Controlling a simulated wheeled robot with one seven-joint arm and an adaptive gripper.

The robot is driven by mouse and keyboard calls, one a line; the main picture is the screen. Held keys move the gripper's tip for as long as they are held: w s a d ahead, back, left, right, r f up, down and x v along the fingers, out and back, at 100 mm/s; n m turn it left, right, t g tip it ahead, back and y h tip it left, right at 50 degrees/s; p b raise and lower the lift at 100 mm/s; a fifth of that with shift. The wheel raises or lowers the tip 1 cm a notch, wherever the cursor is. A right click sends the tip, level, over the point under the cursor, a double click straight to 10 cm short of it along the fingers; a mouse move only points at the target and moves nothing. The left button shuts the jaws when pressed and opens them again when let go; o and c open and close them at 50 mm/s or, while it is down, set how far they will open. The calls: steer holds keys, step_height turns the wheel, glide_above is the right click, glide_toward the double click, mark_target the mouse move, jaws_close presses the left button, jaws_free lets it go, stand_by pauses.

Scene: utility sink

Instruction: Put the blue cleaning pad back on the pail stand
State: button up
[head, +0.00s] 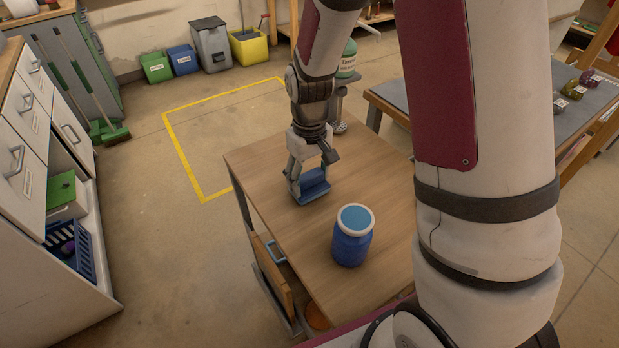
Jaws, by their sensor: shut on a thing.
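My gripper (305,186) points down over the wooden table and is shut on the blue cleaning pad (315,184). The pad shows as a dark blue piece between the fingers, partly hidden by them. It is low over the tabletop; I cannot tell whether it touches the wood. A round blue container (351,245) with a white rim and lighter blue top stands upright on the table, nearer to me and to the right of the gripper, apart from it. I cannot tell whether it is the pail stand; no other clear pail stand shows on the table.
The wooden tabletop (265,165) is mostly clear. White cabinets (30,130) line the left; several bins stand along the back wall.

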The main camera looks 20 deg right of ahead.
mark_target(310, 175)
steer(key=shift+f, duration=0.35)
steer(key=o, duration=1.2)
steer(key=shift+r, duration=0.1)
step_height(310, 175, up, 12)
steer(key=p, duration=0.2)
steer(key=s+r+m+t, duration=0.1)
steer(key=s+r, duration=0.9)
steer(key=s, duration=0.2)
steer(key=s+r+m+t, duration=0.1)
steer(key=s+r, duration=0.1)
steer(key=s, duration=1.2)
steer(key=shift+t, duration=0.3)
